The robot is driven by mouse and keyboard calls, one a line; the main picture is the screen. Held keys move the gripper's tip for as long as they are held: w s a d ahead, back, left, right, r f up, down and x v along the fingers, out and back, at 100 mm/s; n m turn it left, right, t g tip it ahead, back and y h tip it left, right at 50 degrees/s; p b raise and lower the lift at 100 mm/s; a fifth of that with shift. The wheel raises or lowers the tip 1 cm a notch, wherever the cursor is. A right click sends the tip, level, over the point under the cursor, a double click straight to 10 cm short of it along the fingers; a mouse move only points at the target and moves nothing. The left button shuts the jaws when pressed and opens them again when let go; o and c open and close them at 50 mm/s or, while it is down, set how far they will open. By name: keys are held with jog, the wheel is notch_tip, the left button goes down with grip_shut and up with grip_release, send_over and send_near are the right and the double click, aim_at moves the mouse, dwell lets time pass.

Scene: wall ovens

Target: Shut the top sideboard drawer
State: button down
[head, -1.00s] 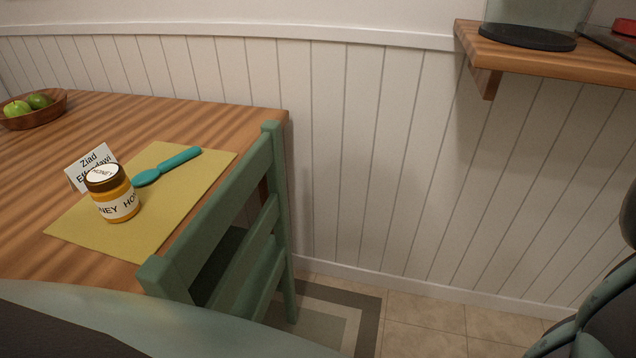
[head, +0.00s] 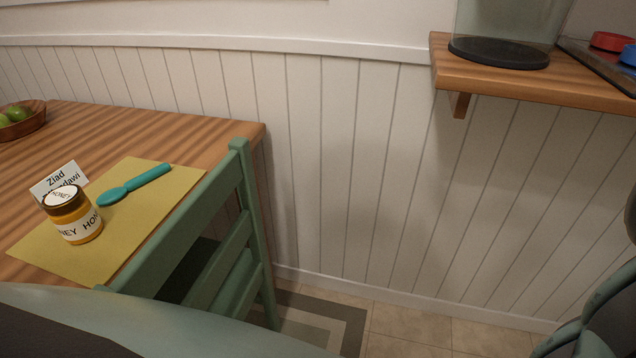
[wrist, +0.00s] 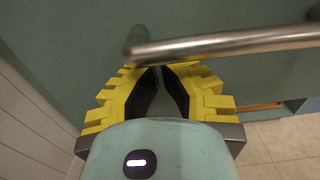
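In the wrist view, a round metal bar handle (wrist: 225,44) runs across the top, in front of a plain teal surface (wrist: 70,40). I cannot tell whether this is the top sideboard drawer, or how far it is open. My gripper (wrist: 159,68) has yellow fingers with black pads. The fingertips come together just below the left end of the handle, with nothing seen between them. Whether they touch the handle is unclear. The head view shows neither the sideboard nor my gripper.
The head view shows a wooden table (head: 90,125) with a honey jar (head: 75,215) and spoon (head: 133,185) on a yellow mat (head: 140,215). A green chair (head: 215,230) stands against it. A wooden shelf (head: 520,85) juts from the panelled wall. Tiled floor (head: 410,325) shows below.

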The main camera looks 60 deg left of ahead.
jog(key=b+x, duration=0.8)
jog(key=x, duration=0.3)
jog(key=b+x, duration=0.9)
jog(key=x, duration=0.3)
jog(key=shift+w+d+f, duration=0.15)
jog(key=shift+w+f, duration=0.1)
jog(key=b+x, duration=0.3)
jog(key=b, duration=0.1)
jog(key=shift+w+d+r+b, duration=0.1)
jog(key=shift+w+b, duration=0.2)
jog(key=shift+b, duration=0.1)
